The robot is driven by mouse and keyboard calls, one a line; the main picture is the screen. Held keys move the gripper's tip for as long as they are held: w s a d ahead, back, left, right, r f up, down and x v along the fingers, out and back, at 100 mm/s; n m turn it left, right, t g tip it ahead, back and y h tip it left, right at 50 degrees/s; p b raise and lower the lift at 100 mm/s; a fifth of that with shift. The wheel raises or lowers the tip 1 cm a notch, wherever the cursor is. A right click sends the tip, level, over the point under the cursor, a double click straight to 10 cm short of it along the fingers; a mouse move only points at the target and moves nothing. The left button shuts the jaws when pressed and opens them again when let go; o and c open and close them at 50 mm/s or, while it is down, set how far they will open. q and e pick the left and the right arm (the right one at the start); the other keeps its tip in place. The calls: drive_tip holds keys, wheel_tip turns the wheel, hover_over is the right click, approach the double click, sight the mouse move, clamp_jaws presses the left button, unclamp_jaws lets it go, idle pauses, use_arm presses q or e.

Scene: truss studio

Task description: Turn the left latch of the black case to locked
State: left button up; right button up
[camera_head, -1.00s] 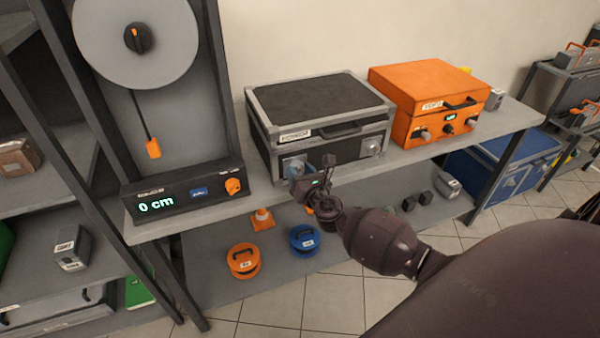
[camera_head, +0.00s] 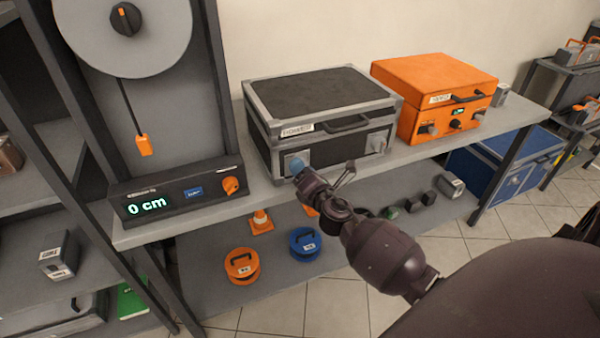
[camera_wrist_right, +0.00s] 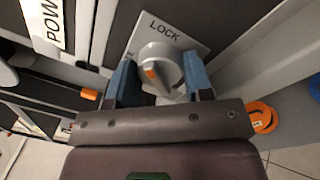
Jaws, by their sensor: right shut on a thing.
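The black case (camera_head: 322,100) with grey metal edges stands closed on the grey shelf. Its left latch is a round grey knob on a plate at the lower left of the front, and in the right wrist view the left latch (camera_wrist_right: 160,62) has a raised grip with an orange mark, below the word LOCK. My right gripper (camera_head: 296,165) is at this latch, its blue fingers on either side of the knob, shut on it. The knob is mostly hidden in the head view. The case's right latch (camera_head: 377,143) is free. My left gripper is out of view.
An orange case (camera_head: 425,85) stands right of the black case. A gauge showing 0 cm (camera_head: 150,203) stands to the left.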

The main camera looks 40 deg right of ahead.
drive_tip(key=shift+f+m+b, duration=0.25)
drive_tip(key=shift+m+b, duration=0.05)
drive_tip(key=shift+m, duration=0.8)
drive_tip(key=m, duration=0.3)
drive_tip(key=shift+m+h+b, duration=0.3)
drive_tip(key=shift+m+h, duration=0.1)
drive_tip(key=shift+r+m, duration=0.1)
drive_tip(key=shift+m, duration=2.3)
drive_tip(key=shift+h, duration=0.3)
drive_tip(key=o, duration=0.9)
